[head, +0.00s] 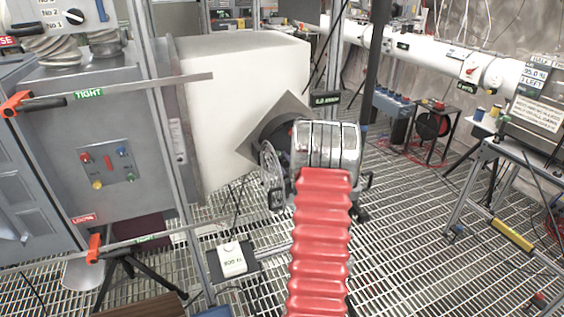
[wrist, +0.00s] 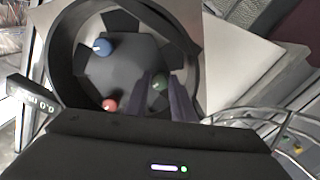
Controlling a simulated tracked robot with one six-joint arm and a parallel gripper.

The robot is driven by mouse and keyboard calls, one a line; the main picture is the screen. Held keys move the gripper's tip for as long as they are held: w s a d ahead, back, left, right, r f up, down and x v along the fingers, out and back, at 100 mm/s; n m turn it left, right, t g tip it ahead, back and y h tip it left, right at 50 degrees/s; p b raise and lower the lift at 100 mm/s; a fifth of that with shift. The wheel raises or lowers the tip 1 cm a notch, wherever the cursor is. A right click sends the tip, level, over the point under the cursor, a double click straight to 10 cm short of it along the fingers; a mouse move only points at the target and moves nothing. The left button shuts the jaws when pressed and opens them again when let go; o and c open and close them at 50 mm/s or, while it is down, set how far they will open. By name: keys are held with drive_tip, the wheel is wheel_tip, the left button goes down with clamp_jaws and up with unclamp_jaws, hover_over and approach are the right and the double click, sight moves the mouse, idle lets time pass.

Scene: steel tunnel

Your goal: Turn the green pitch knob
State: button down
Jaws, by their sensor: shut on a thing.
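The green pitch knob (wrist: 160,80) shows in the wrist view, inside a round dark housing (wrist: 62,55), right of centre. My gripper (wrist: 162,88) has its two dark fingers on either side of the knob and is shut on it. A blue knob (wrist: 102,47) is at the upper left in the housing and a red knob (wrist: 109,104) is at the lower left. In the head view, the housing (head: 268,132) sits at a tilted grey square plate (head: 287,104). My chrome and red arm hides the gripper and the knobs there.
A large white block (head: 225,85) stands behind the plate. A small dark readout label (head: 325,99) is just above my arm. A grey cabinet (head: 70,150) with orange-handled bars is on the left. A bench (head: 500,150) stands right. Open grating floor (head: 410,240) lies between.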

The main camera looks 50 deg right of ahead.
drive_tip(key=shift+a, duration=0.1)
drive_tip(key=c, duration=1.5)
unclamp_jaws()
drive_tip(key=v, duration=1.2)
drive_tip(key=shift+f, duration=0.1)
